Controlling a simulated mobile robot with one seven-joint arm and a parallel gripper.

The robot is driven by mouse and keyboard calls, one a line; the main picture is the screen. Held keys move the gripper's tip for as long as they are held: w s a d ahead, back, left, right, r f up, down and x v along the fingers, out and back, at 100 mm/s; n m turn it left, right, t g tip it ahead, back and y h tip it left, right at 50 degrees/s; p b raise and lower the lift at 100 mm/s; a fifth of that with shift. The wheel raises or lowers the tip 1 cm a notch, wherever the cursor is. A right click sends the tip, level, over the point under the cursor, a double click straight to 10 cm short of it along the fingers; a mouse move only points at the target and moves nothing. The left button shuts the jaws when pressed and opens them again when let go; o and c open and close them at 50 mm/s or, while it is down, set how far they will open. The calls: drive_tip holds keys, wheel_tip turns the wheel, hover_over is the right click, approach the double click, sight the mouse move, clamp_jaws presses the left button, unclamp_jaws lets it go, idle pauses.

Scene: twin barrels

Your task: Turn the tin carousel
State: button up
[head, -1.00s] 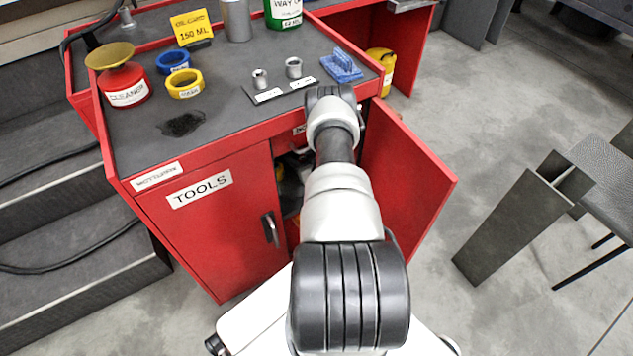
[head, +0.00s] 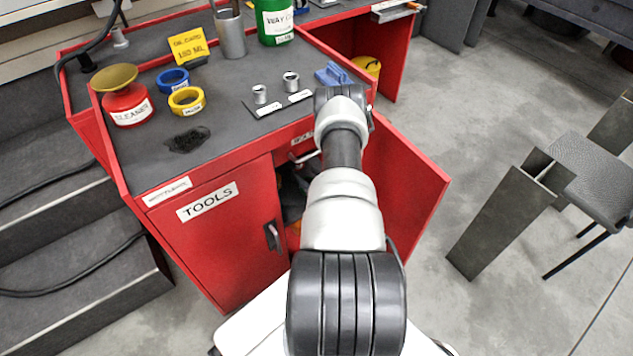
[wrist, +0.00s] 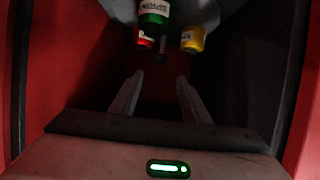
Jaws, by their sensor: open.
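In the wrist view, a grey round part of the tin carousel (wrist: 208,12) shows at the top edge. A green tin (wrist: 154,20), a red tin (wrist: 144,42) and a yellow tin (wrist: 193,40) are on it, with a short dark post near the green one. My gripper (wrist: 158,88) is open and empty inside the dark red cabinet. Its two fingers point toward the tins, with a visible gap before them. In the head view my arm hides the gripper and the carousel.
The red cabinet (head: 225,245) has a closed left door marked TOOLS and an open right door (head: 405,195) beside my arm. Its top holds a red cleaner tin (head: 128,108), tape rings (head: 186,101), small sockets (head: 260,94) and a blue brush (head: 333,74). Grey stands (head: 495,225) are at right.

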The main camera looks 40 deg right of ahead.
drive_tip(key=p+v, duration=0.1)
drive_tip(key=v, duration=0.5)
drive_tip(key=shift+s+a, duration=0.3)
drive_tip(key=shift+a, duration=0.1)
drive_tip(key=b, duration=0.5)
approach(292, 164)
drive_tip(key=shift+y, duration=0.3)
drive_tip(key=x, duration=0.6)
drive_tip(key=shift+w+d+f, duration=0.2)
drive_tip(key=shift+w+f, duration=0.05)
drive_tip(key=shift+w, duration=0.05)
drive_tip(key=shift+x, duration=0.8)
drive_tip(key=shift+r, duration=0.1)
